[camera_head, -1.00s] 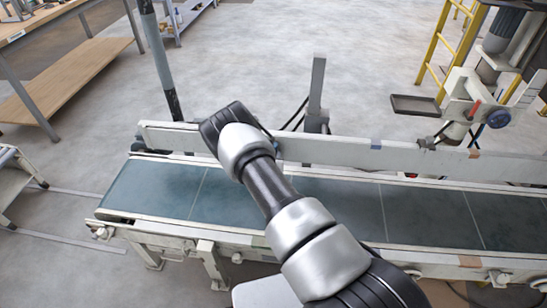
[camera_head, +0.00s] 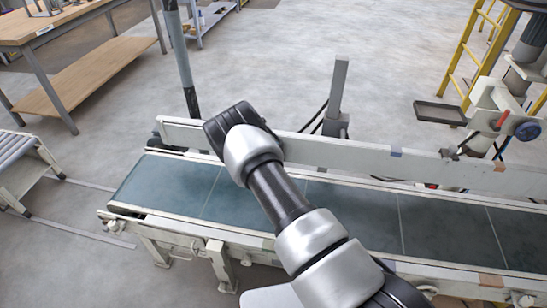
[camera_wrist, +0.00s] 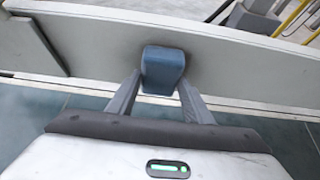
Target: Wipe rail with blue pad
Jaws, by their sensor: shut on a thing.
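The blue pad (camera_wrist: 163,68) is a small block between the fingers of my gripper (camera_wrist: 160,84), which is shut on it. In the wrist view the pad is in front of the rail (camera_wrist: 255,70) and appears to be at its face; I cannot tell whether they touch. The rail is a long pale board, also seen in the head view (camera_head: 350,155), along the far side of the conveyor. A darker patch surrounds the pad on the rail; I cannot tell shadow from grime. In the head view my arm hides the gripper and pad.
The conveyor belt (camera_head: 345,205) lies in front of the rail and is clear. A grey post (camera_head: 337,100) stands behind the rail. A machine with a blue knob (camera_head: 527,130) and a small tray (camera_head: 440,113) is at right. A wooden table (camera_head: 75,30) is at upper left.

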